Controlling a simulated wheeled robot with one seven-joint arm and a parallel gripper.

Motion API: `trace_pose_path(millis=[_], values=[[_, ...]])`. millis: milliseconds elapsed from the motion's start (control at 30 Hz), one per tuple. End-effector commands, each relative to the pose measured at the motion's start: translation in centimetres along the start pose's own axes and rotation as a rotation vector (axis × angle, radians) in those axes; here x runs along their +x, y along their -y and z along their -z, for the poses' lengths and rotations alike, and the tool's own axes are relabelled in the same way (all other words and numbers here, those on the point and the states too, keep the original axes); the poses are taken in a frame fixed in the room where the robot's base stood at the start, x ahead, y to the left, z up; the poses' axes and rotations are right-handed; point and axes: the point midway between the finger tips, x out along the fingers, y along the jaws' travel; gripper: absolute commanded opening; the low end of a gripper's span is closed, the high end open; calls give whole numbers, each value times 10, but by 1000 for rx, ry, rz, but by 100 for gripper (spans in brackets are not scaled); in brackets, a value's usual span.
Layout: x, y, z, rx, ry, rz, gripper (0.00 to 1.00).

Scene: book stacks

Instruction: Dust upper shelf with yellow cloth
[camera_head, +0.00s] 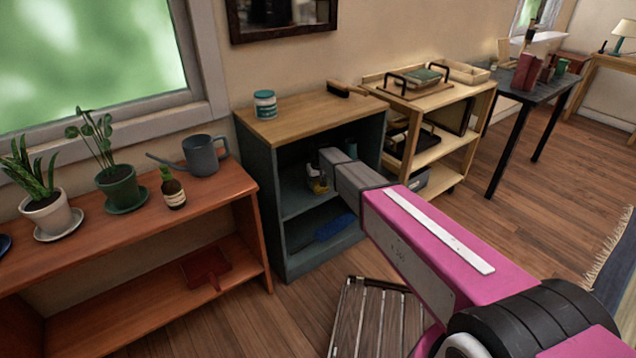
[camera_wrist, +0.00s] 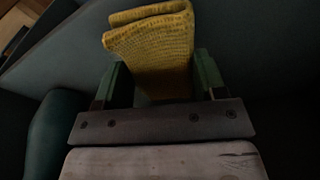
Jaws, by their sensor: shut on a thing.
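A folded yellow cloth (camera_wrist: 150,45) is between the two green fingers of my gripper (camera_wrist: 160,80) in the wrist view. My gripper is shut on it, and the cloth sticks out beyond the fingertips. In the head view, my arm reaches into the upper compartment of a blue-grey cabinet, and a bit of the yellow cloth (camera_head: 318,186) shows by its end. The upper shelf (camera_head: 295,203) lies just below the cloth. I cannot tell whether the cloth touches it. My arm hides the right part of the compartment.
A dark teal rounded object (camera_wrist: 55,135) stands close on the left in the wrist view. A blue item (camera_head: 335,226) lies in the lower compartment. A jar (camera_head: 265,104) and a brush (camera_head: 347,90) are on the cabinet top. A slatted stool (camera_head: 375,320) stands in front.

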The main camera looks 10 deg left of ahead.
Motion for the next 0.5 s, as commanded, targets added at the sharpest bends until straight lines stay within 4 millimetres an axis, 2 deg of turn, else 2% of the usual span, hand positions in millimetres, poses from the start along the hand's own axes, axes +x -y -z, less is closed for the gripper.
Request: trace_pose_path(millis=[500], values=[[6, 0, -1, 0, 0, 0, 45]])
